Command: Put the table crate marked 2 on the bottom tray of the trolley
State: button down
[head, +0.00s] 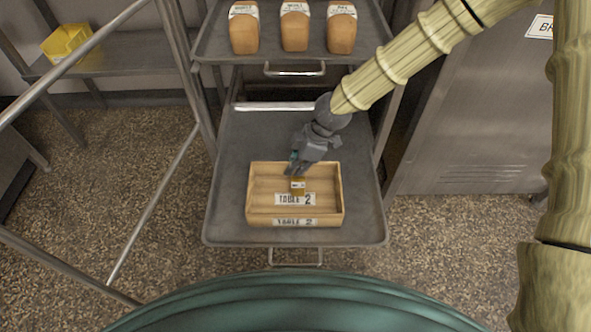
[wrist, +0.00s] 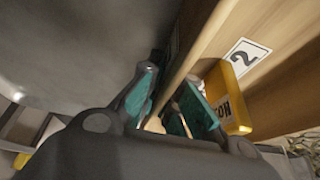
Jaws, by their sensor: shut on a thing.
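The wooden crate marked TABLE 2 (head: 258,222) is over the bottom tray (head: 228,228) of the trolley, level and within the tray's rim. It appears to rest on the tray, though its underside is hidden. My gripper (head: 294,166) is at the middle of the crate's far wall. In the wrist view, my gripper (wrist: 172,112) has teal pads on either side of the crate's wooden wall (wrist: 196,52), shut on it. A small yellow-brown labelled item (head: 297,187) is inside the crate; it also shows beside one finger in the wrist view (wrist: 228,95).
The upper tray (head: 215,48) holds three labelled loaves (head: 294,30) above and behind the crate. A metal cabinet (head: 470,130) stands to the right. Metal rails (head: 150,205) and a shelf with a yellow bin (head: 66,42) are at left. Bare tray surrounds the crate.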

dwell(0.3)
jog(key=c, duration=1.6)
grip_release()
jog(key=shift+c, duration=0.2)
jog(key=p+v, duration=0.5)
jog(key=v, duration=0.7)
